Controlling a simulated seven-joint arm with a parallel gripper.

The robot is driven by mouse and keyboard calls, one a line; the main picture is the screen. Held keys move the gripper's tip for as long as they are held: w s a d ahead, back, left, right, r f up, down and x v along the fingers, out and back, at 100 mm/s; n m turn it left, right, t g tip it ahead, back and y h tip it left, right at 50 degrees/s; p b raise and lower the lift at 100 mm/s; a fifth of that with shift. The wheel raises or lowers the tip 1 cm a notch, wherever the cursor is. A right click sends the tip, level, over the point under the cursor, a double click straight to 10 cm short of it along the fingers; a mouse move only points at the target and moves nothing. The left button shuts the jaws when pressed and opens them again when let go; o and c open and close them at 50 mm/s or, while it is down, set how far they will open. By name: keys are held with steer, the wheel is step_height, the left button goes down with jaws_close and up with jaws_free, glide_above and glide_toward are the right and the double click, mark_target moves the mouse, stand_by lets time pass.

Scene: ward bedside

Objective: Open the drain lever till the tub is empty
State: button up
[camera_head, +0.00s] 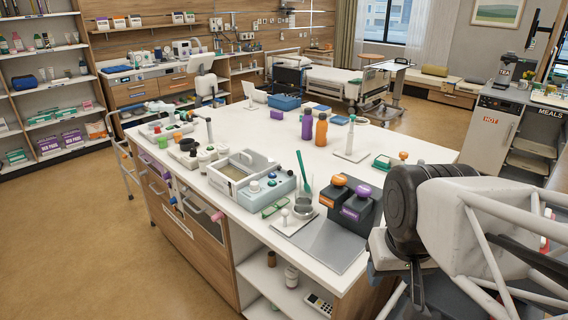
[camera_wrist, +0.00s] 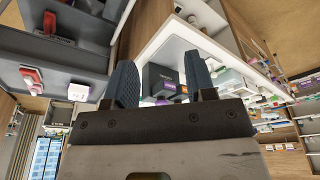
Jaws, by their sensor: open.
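I cannot clearly make out which part is the drain lever. My gripper (camera_wrist: 161,82) is open and empty in the wrist view, its two dark fingers apart. My arm is at the right of the head view, well away from the tub. The tub is not recognisable in the wrist view.
Black dispensers with orange and purple tops (camera_head: 349,198) and a grey mat (camera_head: 333,245) lie between the tub and my arm. A green-handled brush (camera_head: 304,172) stands upright in a cup by the teal unit. Orange (camera_head: 321,130) and purple bottles stand behind. The counter's middle is fairly clear.

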steer(key=w+a+r+n+g, duration=0.1)
steer(key=w+a+r+n, duration=0.1)
steer(key=w, duration=1)
steer(key=w+a+r+n, duration=0.2)
steer(key=w, duration=1)
steer(key=w+a+r+n+g, duration=0.1)
steer(key=w+a+r+n, duration=0.1)
steer(key=w, duration=1)
steer(key=w+a+f+n, duration=0.1)
steer(key=w+f, duration=0.4)
steer(key=w, duration=0.5)
steer(key=w+a+f+n+g+y, duration=0.1)
steer(key=w+a+f, duration=0.3)
steer(key=w, duration=0.6)
steer(key=w+a+f+n+g, duration=0.1)
steer(key=w+a+f, duration=0.1)
steer(key=w+f, duration=0.6)
steer(key=shift+w+a+f+y, duration=0.15)
steer(key=shift+w+a+y, duration=0.2)
steer(key=shift+w, duration=0.95)
steer(key=shift+f, duration=0.15)
steer(key=shift+s+a+f, duration=0.2)
steer(key=shift+f, duration=1.05)
steer(key=shift+s+a+f, duration=0.15)
steer(key=shift+f, duration=1.05)
steer(key=shift+s+a+f, duration=0.2)
steer(key=shift+f, duration=1.05)
